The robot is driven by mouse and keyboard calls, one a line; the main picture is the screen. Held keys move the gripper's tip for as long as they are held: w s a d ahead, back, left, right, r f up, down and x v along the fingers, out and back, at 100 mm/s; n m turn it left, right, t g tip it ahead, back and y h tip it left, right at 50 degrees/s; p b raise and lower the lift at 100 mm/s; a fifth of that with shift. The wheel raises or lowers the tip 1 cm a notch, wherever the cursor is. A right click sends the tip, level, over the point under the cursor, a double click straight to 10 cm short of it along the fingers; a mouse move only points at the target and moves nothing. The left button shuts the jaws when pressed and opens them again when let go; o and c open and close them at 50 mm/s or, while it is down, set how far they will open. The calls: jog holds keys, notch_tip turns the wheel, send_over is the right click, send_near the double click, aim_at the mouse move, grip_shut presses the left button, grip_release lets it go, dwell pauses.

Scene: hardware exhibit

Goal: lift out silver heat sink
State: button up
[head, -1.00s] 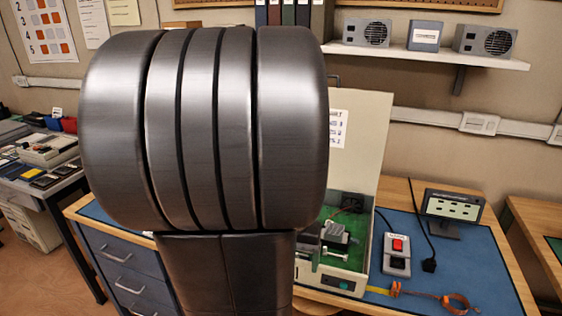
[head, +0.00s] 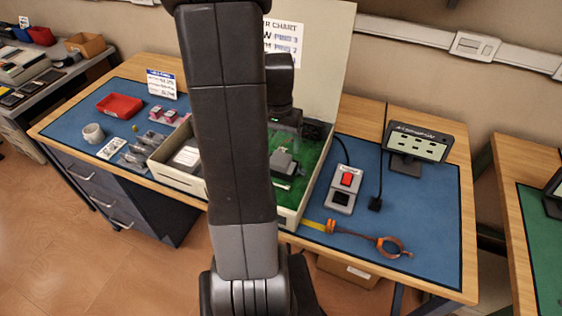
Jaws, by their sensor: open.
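An open cream case (head: 178,180) stands on the blue-topped bench, its lid raised at the back. Inside, on a green board (head: 312,175), is a small grey, finned-looking block (head: 284,163) that looks like the silver heat sink. My gripper (head: 286,130) points down into the case, just above and behind this block. It is open, though its fingers are small and dark here. I cannot tell whether they touch anything. My arm crosses the middle of the view and hides part of the case.
A box with a red switch (head: 341,188), an orange wrist strap (head: 370,242) and a small display (head: 415,147) are right of the case. A red tray (head: 119,105), a white cup (head: 93,133) and small parts are left.

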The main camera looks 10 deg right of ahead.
aim_at(280, 158)
jog(key=shift+f+p, duration=0.3)
jog(key=shift+f, duration=2.75)
jog(key=shift+c, duration=0.3)
jog(key=c, duration=0.8)
